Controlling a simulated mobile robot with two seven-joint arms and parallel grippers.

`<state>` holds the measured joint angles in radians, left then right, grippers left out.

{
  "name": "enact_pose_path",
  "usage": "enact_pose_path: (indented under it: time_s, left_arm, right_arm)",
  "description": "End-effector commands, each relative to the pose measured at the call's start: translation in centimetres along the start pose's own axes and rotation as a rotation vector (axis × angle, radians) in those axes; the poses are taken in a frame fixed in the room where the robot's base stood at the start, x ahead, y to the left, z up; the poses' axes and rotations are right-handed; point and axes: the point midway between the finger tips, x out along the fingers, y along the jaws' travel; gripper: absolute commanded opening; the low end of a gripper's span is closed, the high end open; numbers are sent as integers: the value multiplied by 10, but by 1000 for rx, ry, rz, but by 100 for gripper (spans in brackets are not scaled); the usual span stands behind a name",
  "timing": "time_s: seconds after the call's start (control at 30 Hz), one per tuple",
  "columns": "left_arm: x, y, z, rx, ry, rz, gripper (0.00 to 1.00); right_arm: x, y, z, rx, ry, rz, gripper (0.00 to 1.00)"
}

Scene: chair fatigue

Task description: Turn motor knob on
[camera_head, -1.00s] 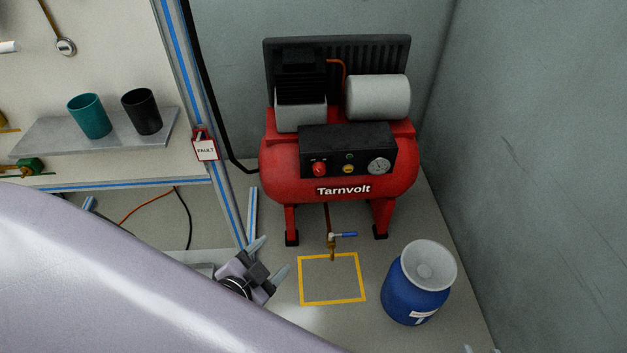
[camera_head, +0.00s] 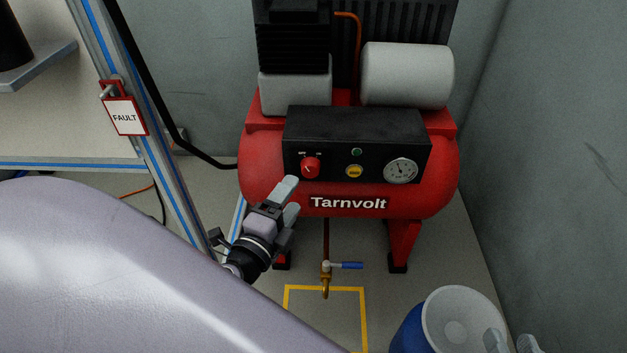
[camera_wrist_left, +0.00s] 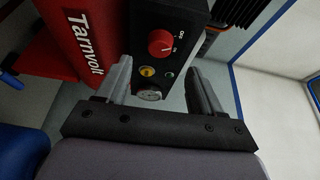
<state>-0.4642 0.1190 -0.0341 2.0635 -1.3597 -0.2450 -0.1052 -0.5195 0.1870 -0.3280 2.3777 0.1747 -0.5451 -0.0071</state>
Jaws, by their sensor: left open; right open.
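The red motor knob (camera_head: 310,167) is at the left of the black control panel (camera_head: 357,130) on the red Tarnvolt compressor (camera_head: 260,180). A white line marks the knob, with small labels above it too small to read in the head view. In the left wrist view the knob (camera_wrist_left: 160,42) shows beyond the fingers, with an ON/OFF-like label beside it. My left gripper (camera_head: 291,198) is open and empty, just below and left of the knob, apart from it. Its two fingers also show in the left wrist view (camera_wrist_left: 158,88). My right gripper (camera_head: 511,343) is open at the bottom right edge, over the barrel.
A yellow button (camera_head: 354,171), green light (camera_head: 357,152) and gauge (camera_head: 400,170) share the panel. A blue-handled valve (camera_head: 346,265) hangs below the tank. A blue barrel (camera_head: 407,330) stands bottom right. A FAULT tag (camera_head: 126,117) hangs on the left frame post.

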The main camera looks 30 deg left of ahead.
Motion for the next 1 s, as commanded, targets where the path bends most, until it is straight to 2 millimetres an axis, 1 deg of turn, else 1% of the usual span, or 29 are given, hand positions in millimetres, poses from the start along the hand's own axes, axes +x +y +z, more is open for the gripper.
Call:
enact_pose_path:
  time_s: [0.03, 0.17, 0.27, 0.5, 0.7, 0.83, 1.0]
  left_arm:
    - [1, 3, 0, 10, 0, -6, 67]
    - [7, 1, 0, 20, 0, -9, 67]
    - [17, -1, 0, 19, 0, -10, 67]
    - [49, -1, 0, 20, 1, -10, 67]
    - [67, 0, 0, 19, 0, -8, 67]
    - [72, 1, 0, 18, 0, -8, 67]
    - [72, 1, 0, 17, 0, -7, 67]
  right_arm:
    - [1, 0, 3, 0, 2, -3, 43]
    - [1, -2, 0, 7, 0, -8, 43]
    - [2, -3, -1, 20, -7, -12, 43]
    - [4, -6, -1, 49, -26, -25, 43]
    - [5, -7, 0, 59, -31, -30, 43]
    - [6, -7, 0, 61, -32, -31, 43]
    - [6, -7, 0, 61, -32, -31, 43]
